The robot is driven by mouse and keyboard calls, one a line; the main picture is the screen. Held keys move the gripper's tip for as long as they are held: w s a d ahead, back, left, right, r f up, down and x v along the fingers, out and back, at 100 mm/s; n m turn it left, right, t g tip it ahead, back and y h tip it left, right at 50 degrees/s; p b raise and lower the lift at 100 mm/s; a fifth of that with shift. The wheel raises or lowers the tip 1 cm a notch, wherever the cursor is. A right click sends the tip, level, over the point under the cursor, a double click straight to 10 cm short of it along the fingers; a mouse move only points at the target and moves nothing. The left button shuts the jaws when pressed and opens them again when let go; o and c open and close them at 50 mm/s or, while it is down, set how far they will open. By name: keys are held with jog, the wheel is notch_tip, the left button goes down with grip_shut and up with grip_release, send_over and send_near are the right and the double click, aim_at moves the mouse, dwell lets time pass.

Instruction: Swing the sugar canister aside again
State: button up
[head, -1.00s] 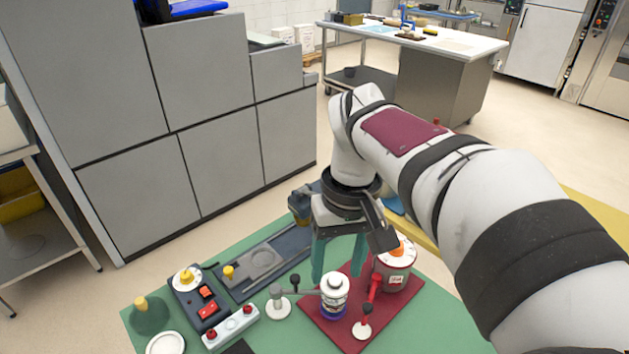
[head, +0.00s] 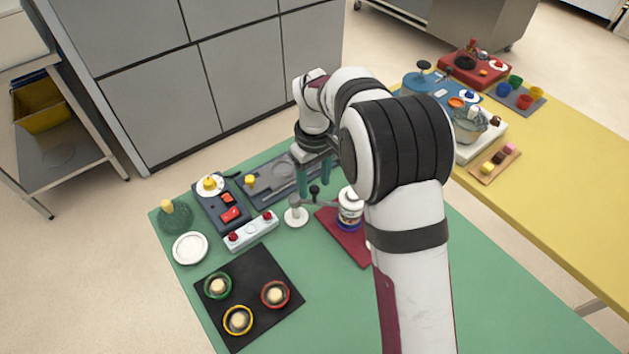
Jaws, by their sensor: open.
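The rest of the red board is hidden by my arm.
Left are a dark grey station with a yellow knob (head: 222,207), a red-buttoned bar (head: 250,232) and a white dish (head: 190,248). A black mat (head: 262,300) holds three ringed pieces. Cabinets (head: 150,115) stand behind. The green table is clear at front right.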

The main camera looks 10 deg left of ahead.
jog(key=shift+f, duration=0.35)
grip_shut()
jog(key=shift+r, duration=0.1)
dwell(1.1)
